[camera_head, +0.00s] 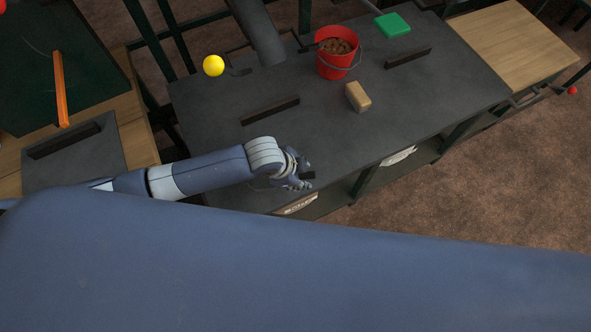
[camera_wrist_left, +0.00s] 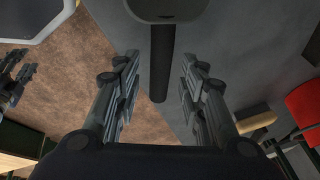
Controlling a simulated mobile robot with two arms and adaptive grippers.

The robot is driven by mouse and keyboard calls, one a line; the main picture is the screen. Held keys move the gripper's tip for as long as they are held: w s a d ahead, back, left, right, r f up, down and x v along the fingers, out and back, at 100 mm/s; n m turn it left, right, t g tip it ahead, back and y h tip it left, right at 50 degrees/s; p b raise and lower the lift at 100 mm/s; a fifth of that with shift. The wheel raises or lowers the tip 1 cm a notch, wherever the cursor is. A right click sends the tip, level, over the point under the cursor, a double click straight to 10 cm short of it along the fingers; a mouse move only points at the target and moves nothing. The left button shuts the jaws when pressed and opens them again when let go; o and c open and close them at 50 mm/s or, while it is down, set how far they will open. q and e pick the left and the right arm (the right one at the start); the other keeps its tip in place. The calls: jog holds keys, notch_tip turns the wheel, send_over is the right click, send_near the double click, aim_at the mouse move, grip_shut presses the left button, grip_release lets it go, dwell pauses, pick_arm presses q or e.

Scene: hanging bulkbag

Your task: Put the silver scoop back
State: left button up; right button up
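In the left wrist view a grey piece, apparently the silver scoop (camera_wrist_left: 166,10), is at the top edge, cut off by the frame. Its dark handle (camera_wrist_left: 162,65) runs down between the fingers of my left gripper (camera_wrist_left: 160,92). The fingers are apart, with a visible gap on both sides of the handle. In the head view my left gripper (camera_head: 302,178) is over the front edge of the dark workbench (camera_head: 330,130); the scoop is not clear there. My right gripper (camera_wrist_left: 14,80) shows only partly at the left of the wrist view; its opening is unclear.
A red bucket (camera_head: 329,66) with brown contents stands at the back of the bench. A tan block (camera_head: 358,97), a green item (camera_head: 392,25) and dark bars (camera_head: 270,110) (camera_head: 408,57) are around it. A yellow ball (camera_head: 213,65) is at the back left.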

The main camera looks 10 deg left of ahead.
pick_arm(q)
jog(key=p+v, duration=0.1)
jog(key=v, duration=1.1)
jog(key=shift+d+f, duration=0.1)
